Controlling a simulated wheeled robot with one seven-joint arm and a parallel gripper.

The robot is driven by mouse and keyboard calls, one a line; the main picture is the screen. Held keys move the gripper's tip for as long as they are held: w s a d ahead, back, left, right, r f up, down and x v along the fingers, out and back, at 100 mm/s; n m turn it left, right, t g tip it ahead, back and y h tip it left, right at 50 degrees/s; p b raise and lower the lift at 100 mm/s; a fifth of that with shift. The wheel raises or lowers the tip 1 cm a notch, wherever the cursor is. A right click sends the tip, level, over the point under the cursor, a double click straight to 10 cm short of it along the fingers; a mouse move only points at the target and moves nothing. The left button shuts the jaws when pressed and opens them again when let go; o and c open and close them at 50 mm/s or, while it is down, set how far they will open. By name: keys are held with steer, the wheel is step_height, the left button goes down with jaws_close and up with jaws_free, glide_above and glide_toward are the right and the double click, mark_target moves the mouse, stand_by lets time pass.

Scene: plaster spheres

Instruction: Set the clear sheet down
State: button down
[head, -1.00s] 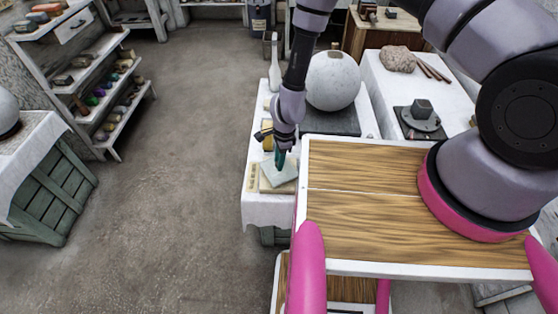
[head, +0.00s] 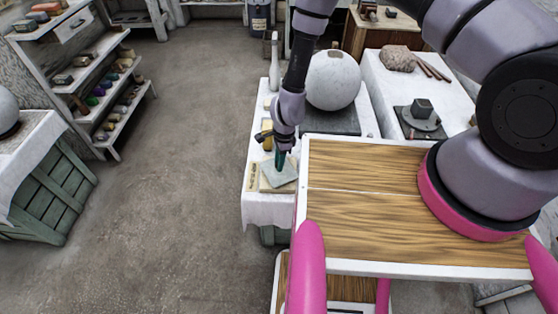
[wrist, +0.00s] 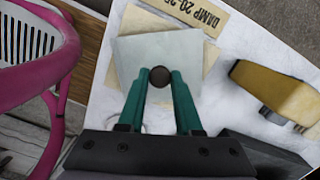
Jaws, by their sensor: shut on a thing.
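The clear sheet (wrist: 145,50) is a pale, square, see-through pane with a dark round knob (wrist: 160,76) on it. My gripper (wrist: 160,80) has its teal fingers shut on that knob. In the head view the sheet (head: 283,177) shows under my gripper (head: 280,161), near the front of the white-covered table. It lies over a beige board or paper (wrist: 211,58), whose edges show around it. I cannot tell whether the sheet touches what is below. The fingers hide part of its near side.
A printed strip reading "DAMP 20-25" (wrist: 185,14) lies beside the sheet. A yellow block-like tool (wrist: 275,88) stands to the right. In the head view, a large plaster sphere (head: 333,80) and a white bottle-shaped thing (head: 275,65) stand farther back on the table.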

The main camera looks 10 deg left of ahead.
steer(key=shift+f, duration=0.3)
steer(key=c, duration=0.5)
jaws_free()
steer(key=shift+r, duration=2.05)
